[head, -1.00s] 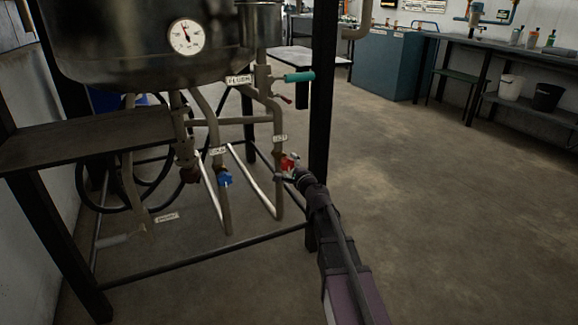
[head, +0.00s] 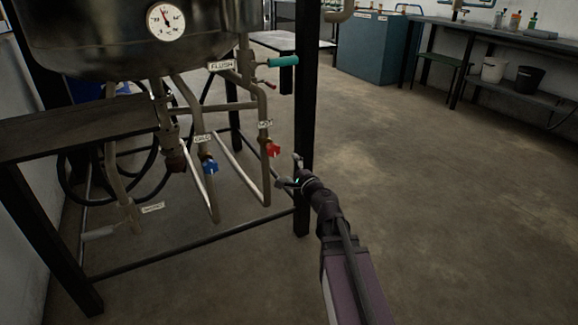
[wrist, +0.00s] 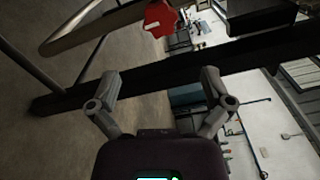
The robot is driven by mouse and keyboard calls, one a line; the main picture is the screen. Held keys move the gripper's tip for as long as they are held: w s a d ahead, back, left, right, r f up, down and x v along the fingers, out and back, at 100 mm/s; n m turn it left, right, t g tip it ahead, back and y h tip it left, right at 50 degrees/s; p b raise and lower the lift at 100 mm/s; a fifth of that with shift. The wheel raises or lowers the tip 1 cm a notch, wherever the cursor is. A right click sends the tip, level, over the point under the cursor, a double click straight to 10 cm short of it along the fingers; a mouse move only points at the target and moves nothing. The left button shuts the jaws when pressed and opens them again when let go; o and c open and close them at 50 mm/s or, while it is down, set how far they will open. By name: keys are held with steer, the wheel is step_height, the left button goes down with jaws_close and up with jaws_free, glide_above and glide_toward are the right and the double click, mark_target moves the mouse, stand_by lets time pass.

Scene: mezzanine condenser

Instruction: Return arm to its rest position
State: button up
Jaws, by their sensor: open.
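My gripper (head: 291,172) is open and empty in the head view, just right of the red valve knob and apart from it. In the wrist view the two fingers of my gripper (wrist: 160,88) are spread wide with nothing between them. The red knob (head: 273,150) sits on the pipe labelled HOT, and it also shows at the top of the wrist view (wrist: 160,18), beyond the fingertips. My arm reaches up from the bottom of the head view, close to a black post of the stand.
The black post (head: 305,120) stands right behind my gripper. A workbench (head: 500,36) stands far right. The floor (head: 430,190) between is clear.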

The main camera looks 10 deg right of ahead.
stand_by(0.3)
steer(key=s+a+f+n+g+y+p, duration=0.2)
steer(key=s+a+f+n+g+p, duration=0.1)
steer(key=s+a+n+g+p, duration=0.85)
steer(key=s+d+r+n+g+h+p, duration=0.2)
steer(key=s+d+n+g+h+p, duration=0.45)
steer(key=s+d, duration=0.35)
step_height(320, 180, up, 36)
steer(key=a+p, duration=0.1)
steer(key=p, duration=3.5)
steer(key=shift+s+a+r+t, duration=0.2)
steer(key=shift+s+r+t, duration=0.05)
steer(key=shift+s+t, duration=0.1)
